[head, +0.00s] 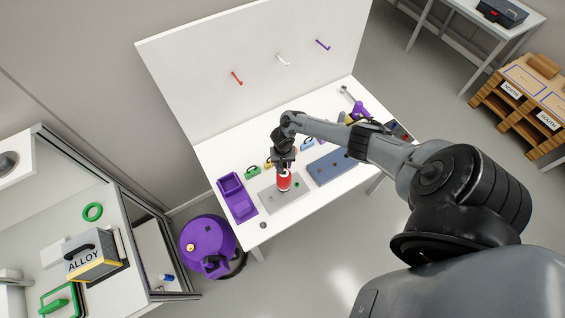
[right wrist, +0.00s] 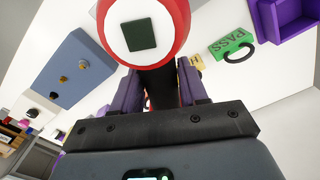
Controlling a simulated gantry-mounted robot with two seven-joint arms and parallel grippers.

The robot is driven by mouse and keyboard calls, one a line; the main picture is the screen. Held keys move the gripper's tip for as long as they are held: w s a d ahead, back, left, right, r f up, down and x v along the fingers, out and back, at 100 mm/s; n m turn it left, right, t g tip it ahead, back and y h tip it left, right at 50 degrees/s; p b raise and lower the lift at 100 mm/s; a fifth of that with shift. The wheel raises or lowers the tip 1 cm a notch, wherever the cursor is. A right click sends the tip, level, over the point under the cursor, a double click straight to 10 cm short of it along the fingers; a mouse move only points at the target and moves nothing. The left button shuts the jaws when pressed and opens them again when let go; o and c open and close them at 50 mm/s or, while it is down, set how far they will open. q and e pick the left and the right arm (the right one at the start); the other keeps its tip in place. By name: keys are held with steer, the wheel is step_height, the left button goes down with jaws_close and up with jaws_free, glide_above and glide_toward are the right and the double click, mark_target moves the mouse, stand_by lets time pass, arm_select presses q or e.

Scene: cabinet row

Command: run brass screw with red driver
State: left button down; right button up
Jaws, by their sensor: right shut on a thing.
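The red driver (head: 284,183), with a red and white body, stands roughly upright over the grey plate (head: 270,203). My right gripper (head: 284,166) is shut on it from above. In the right wrist view the driver's white end with a dark square (right wrist: 140,35) fills the top, between my purple-sided fingers. Whether its tip touches a screw is hidden. The blue board (head: 322,174) lies to the right with small fasteners on it. In the right wrist view one of these has a gold-coloured head (right wrist: 83,65). My left gripper is out of view.
A purple tray (head: 237,206) stands left of the grey plate. Green PASS tag (right wrist: 232,44) and other tags lie behind. Hooks hang on the back panel (head: 200,65). A purple round machine (head: 203,238) stands on the floor by the table's left end.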

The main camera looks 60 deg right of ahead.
steer(key=shift+s+a+p, duration=0.15)
steer(key=shift+s+p, duration=0.05)
steer(key=shift+p, duration=0.1)
stand_by(0.8)
stand_by(0.4)
steer(key=shift+w+r+p, duration=0.1)
steer(key=shift+r+p, duration=1.25)
steer(key=shift+p, duration=0.25)
steer(key=shift+r, duration=1.25)
